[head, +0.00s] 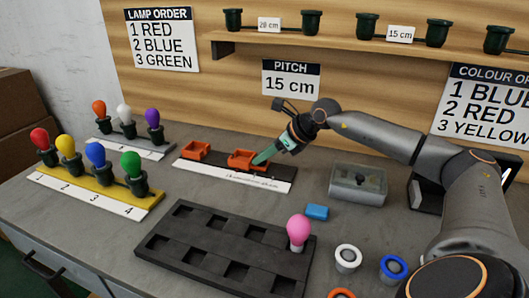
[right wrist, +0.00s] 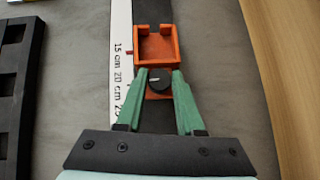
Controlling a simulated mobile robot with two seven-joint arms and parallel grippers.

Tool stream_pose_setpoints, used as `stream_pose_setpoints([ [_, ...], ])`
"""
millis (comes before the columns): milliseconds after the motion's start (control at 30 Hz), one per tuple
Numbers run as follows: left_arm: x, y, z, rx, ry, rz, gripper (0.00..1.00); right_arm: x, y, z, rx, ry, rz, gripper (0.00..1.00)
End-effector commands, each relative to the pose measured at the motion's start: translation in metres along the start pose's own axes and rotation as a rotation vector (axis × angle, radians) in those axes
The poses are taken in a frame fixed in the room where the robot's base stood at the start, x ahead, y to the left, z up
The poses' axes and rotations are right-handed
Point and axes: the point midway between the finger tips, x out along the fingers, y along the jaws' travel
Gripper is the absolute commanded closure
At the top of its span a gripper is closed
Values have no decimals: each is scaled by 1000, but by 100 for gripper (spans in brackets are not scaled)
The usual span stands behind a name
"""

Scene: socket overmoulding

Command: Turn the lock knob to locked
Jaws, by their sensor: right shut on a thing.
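The lock knob (right wrist: 159,82) is a small round black knob with a pale mark pointing left. It sits on an orange holder (right wrist: 158,44), open at its far side, on a dark rail. My right gripper (right wrist: 163,78) has its green fingers shut on the knob, one on each side. In the head view the right gripper (head: 260,158) reaches down to the same orange holder (head: 239,156), and the fingers hide the knob there. Another orange holder (head: 195,150) sits at the rail's left end. My left gripper is not in view.
A white scale strip (head: 235,177) runs along the rail's front. A black tray (head: 180,243) with square pockets, a pink bulb (head: 299,230), a blue block (head: 317,212) and a grey box (head: 357,184) stand nearby. Racks of coloured bulbs are at left.

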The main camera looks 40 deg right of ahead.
Motion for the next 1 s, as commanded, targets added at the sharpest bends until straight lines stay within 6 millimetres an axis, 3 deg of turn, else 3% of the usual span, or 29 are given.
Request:
stream_pose_setpoints([
  [300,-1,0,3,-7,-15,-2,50,0,0,0,7,-2,-7,100],
  [333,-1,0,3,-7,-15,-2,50,0,0,0,7,-2,-6,61],
  [567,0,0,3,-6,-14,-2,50,0,0,0,6,-2,-6,35],
  [867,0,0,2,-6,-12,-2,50,-1,0,0,6,-2,-6,33],
  [1000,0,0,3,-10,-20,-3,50,-13,-1,0,6,-1,-8,33],
])
